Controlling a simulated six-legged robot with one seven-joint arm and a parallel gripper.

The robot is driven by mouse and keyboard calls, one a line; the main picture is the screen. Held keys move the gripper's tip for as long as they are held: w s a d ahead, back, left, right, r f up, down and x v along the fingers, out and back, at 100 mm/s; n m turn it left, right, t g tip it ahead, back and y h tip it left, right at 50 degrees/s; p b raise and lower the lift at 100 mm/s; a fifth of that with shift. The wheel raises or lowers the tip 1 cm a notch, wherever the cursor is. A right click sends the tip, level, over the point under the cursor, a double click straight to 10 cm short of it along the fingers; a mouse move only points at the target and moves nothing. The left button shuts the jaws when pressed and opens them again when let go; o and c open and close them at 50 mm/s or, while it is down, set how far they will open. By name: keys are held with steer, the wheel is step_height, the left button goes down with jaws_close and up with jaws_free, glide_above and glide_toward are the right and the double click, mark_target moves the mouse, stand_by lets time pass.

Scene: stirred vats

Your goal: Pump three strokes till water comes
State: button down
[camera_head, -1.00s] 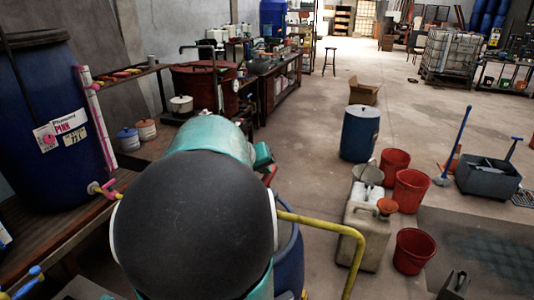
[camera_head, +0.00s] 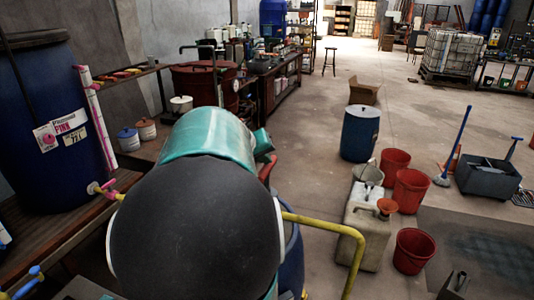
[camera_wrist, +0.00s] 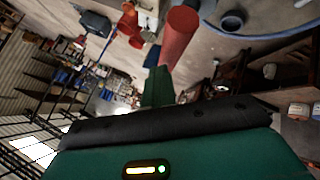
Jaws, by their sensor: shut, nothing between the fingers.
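A yellow bent pipe (camera_head: 335,228) reaches right from behind my arm and turns down in the head view. A blue drum (camera_head: 292,262) stands under it, mostly hidden. A small red part (camera_head: 268,170) shows beside my arm; I cannot tell whether it belongs to the pump. My gripper (camera_wrist: 158,80) is shut and empty in the wrist view; my arm hides it in the head view. A red cylinder (camera_wrist: 180,36) lies just beyond its fingertips; whether they touch it is unclear. The pump's handle is not clearly visible. No water shows.
A large blue vat (camera_head: 45,125) stands on the left bench. A blue barrel (camera_head: 360,133) stands farther back. Open floor lies beyond it.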

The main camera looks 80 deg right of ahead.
steer(key=shift+r, duration=2.05)
step_height(320, 180, up, 6)
steer(key=shift+w+a, duration=0.1)
stand_by(2.0)
